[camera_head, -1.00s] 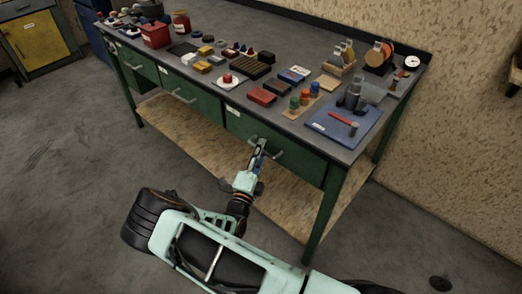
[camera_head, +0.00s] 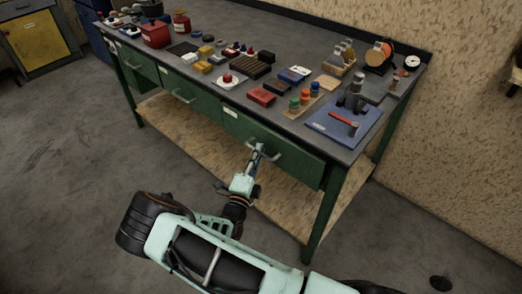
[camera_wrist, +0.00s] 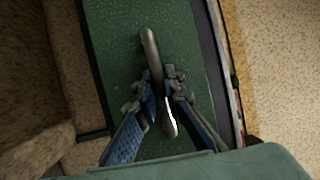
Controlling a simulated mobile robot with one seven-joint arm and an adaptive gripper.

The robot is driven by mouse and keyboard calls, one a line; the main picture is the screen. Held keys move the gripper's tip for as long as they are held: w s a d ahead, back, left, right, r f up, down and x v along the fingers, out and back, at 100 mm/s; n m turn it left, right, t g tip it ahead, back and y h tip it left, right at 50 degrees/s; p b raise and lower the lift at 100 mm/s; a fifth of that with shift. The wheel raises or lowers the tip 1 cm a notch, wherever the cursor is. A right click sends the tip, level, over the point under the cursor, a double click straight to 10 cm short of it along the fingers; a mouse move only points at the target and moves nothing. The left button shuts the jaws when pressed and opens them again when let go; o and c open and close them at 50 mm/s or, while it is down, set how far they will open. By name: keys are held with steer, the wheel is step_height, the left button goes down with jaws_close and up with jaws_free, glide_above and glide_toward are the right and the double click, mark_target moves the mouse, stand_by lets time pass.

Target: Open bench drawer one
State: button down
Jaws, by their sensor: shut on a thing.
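The green bench has several drawers with grey bar handles along its front. The right-hand drawer (camera_head: 290,160) has its front standing slightly forward of the bench; its small label is too small to read. My gripper (camera_head: 257,152) is at this drawer's handle (camera_head: 272,157). In the wrist view, the fingers (camera_wrist: 163,100) are shut around the handle bar (camera_wrist: 151,52), one finger on each side, in front of the green drawer front (camera_wrist: 115,65). The other drawers, such as the middle one (camera_head: 205,98), look closed.
The bench top (camera_head: 270,28) carries many small items, with a blue mat (camera_head: 330,132) and red-handled tool near the right end. A wooden lower shelf (camera_head: 185,130) lies below the drawers. The floor (camera_head: 70,190) at left is clear.

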steer(key=s+a+b, duration=0.2)
steer(key=s+a, duration=0.8)
steer(key=s, duration=0.3)
steer(key=s+a+b, duration=0.2)
steer(key=s+a, duration=0.9)
steer(key=s, duration=0.2)
steer(key=shift+s, duration=0.4)
steer(key=c, duration=2)
jaws_free()
steer(key=v, duration=1.2)
